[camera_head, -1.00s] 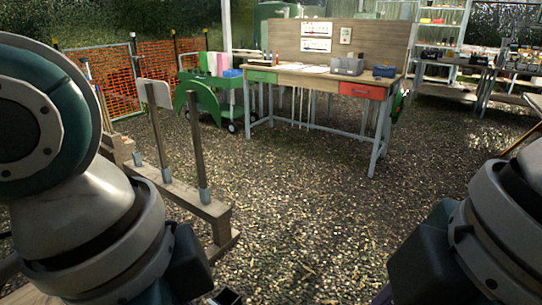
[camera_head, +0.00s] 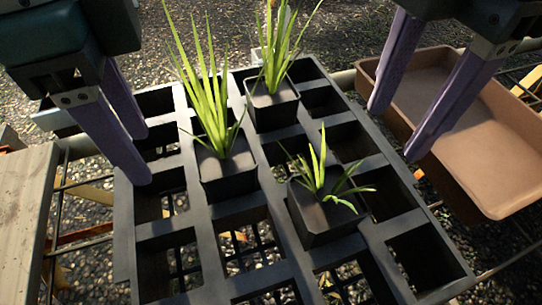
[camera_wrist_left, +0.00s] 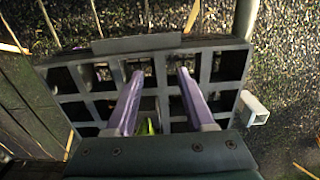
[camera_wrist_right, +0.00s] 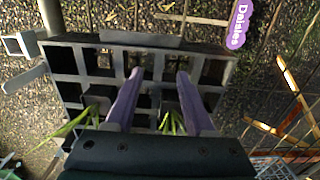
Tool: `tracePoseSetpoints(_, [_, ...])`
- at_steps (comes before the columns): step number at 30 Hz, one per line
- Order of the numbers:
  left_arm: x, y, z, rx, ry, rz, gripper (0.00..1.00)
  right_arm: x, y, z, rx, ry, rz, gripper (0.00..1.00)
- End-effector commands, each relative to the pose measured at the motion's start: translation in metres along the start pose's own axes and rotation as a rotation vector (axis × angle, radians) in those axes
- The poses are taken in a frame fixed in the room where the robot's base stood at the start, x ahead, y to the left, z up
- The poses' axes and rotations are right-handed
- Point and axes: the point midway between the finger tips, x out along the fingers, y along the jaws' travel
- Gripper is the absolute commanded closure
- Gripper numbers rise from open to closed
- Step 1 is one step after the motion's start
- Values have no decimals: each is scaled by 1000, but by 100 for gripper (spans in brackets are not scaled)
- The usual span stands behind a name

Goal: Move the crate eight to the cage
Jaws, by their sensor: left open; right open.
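The black plastic crate (camera_head: 205,235), a grid of square compartments, fills the middle of the head view. Three black pots with grassy green plants stand in it: one left of centre (camera_head: 228,176), one at the back (camera_head: 272,108), one nearer (camera_head: 325,222). Other visible compartments look empty. My left gripper (camera_head: 141,157) is open over the crate's left side; my right gripper (camera_head: 395,132) is open over its right side. The crate rim shows ahead of the fingers in the left wrist view (camera_wrist_left: 150,43) and right wrist view (camera_wrist_right: 140,40). No number is legible; I cannot identify the cage.
A brown shallow tray (camera_head: 505,150) lies at the right, close to my right gripper. A wooden board (camera_head: 22,205) is at the left. Thin wire bars run beside and below the crate. A purple label reading "Daisies" (camera_wrist_right: 240,24) shows in the right wrist view.

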Motion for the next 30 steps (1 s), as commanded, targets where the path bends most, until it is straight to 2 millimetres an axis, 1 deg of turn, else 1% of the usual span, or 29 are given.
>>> tracePoseSetpoints(5, [1, 0, 0, -1, 1, 0, 46, 1, 0, 0, 1, 0, 0, 46])
tracePoseSetpoints(8, [8, 0, 0, -1, 1, 2, 46, 8, 0, 0, 3, 1, -1, 46])
tracePoseSetpoints(11, [22, 1, 0, -2, -1, 4, 46, 21, -1, 0, 3, 1, -2, 46])
tracePoseSetpoints(18, [64, 1, 0, -2, 0, 4, 46, 64, -1, 0, 4, 1, -3, 46])
tracePoseSetpoints(21, [79, 1, 0, -2, -1, 3, 46, 79, -1, 0, 2, 0, -3, 46])
tracePoseSetpoints(25, [92, 0, 0, -1, 0, 2, 46, 92, 0, 0, 4, 1, -1, 46])
tracePoseSetpoints(30, [99, 0, 0, -1, 2, 0, 46, 99, 0, 0, 1, 0, 0, 46])
